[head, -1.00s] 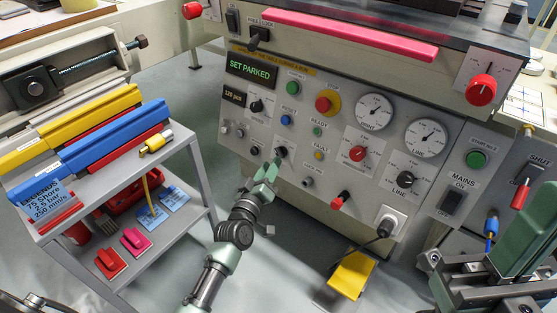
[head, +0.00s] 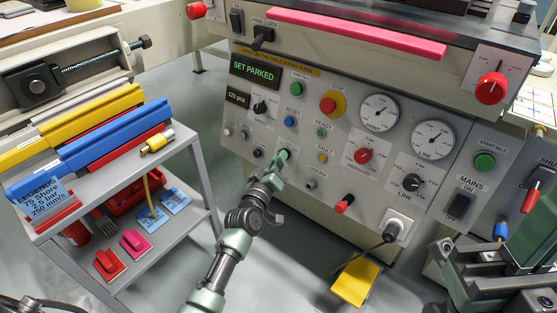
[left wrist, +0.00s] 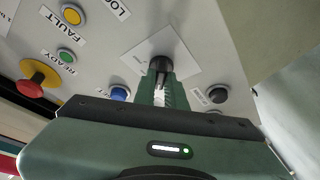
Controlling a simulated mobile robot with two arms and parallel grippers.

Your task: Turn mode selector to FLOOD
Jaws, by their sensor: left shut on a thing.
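My left gripper (head: 280,162) reaches up to the front panel of the machine in the head view. Its green fingers are shut on a small black selector knob with a white label plate. In the left wrist view the black knob (left wrist: 160,64) sits between the fingertips, in front of its white plate (left wrist: 160,50). The plate's lettering is too small to read, and the fingers hide part of the knob. My right arm (head: 490,270) shows at the lower right of the head view; its finger state is unclear.
Close to the held knob are a blue button (left wrist: 119,93), a dark round button (left wrist: 218,94) and a red emergency stop (left wrist: 38,77). The display (head: 254,70) reads SET PARKED. A grey cart (head: 190,146) stands left; a yellow pedal (head: 356,282) lies below the panel.

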